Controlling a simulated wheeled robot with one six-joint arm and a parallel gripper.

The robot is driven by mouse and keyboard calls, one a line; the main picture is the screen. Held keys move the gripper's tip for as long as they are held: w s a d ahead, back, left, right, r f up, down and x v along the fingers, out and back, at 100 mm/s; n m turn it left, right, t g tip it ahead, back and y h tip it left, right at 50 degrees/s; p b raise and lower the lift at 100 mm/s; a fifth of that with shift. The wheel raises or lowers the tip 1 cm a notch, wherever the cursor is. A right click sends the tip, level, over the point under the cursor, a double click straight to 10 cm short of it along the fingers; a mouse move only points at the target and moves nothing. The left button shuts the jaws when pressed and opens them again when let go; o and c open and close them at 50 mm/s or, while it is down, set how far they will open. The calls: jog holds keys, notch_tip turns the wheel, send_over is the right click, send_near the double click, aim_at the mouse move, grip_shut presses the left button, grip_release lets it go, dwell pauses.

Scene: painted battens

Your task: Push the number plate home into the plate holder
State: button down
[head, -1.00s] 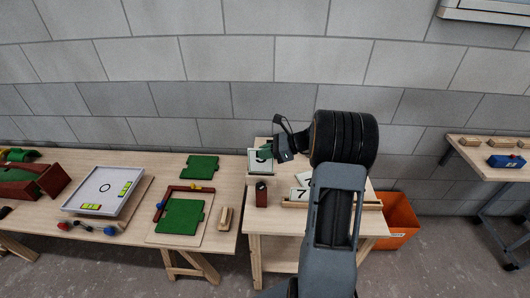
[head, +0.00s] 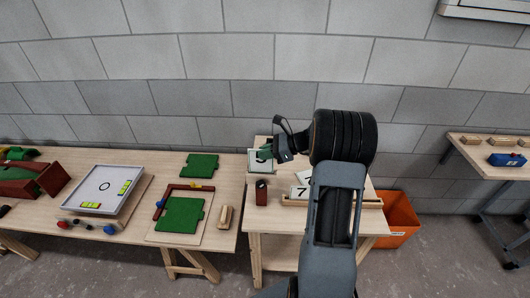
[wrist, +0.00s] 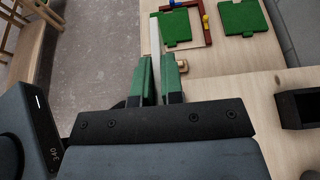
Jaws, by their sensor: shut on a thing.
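My gripper (head: 277,154) is shut on a white number plate (head: 255,165), which hangs upright at the left back of the small wooden table. A finger hides part of its dark figure. In the wrist view the plate (wrist: 156,40) is a thin pale edge between the green fingers (wrist: 159,85). A light wooden rail (head: 291,204), seemingly the plate holder, lies at the table's front right, right of the held plate and apart from it. A white plate marked 7 (head: 299,193) stands at it, another pale plate (head: 304,177) behind. My arm hides the rail's middle.
A dark red block with a black top (head: 262,192) stands left of the rail; it shows as a dark box (wrist: 300,108) in the wrist view. The long table (head: 232,174) at left bears green panels (head: 180,215) and a white tray (head: 88,205). An orange bin (head: 402,212) stands at right.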

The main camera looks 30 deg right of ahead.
aim_at(266, 172)
jog(key=shift+f+b, duration=1.35)
jog(key=shift+f, duration=0.9)
jog(key=c, duration=1.2)
grip_release()
jog(key=shift+o, duration=0.2)
jog(key=shift+d, duration=0.15)
jog(key=b+v, duration=0.2)
jog(key=v, duration=1.1)
jog(key=shift+d, duration=0.3)
jog(key=shift+s+r, duration=0.1)
jog(key=shift+r, duration=0.05)
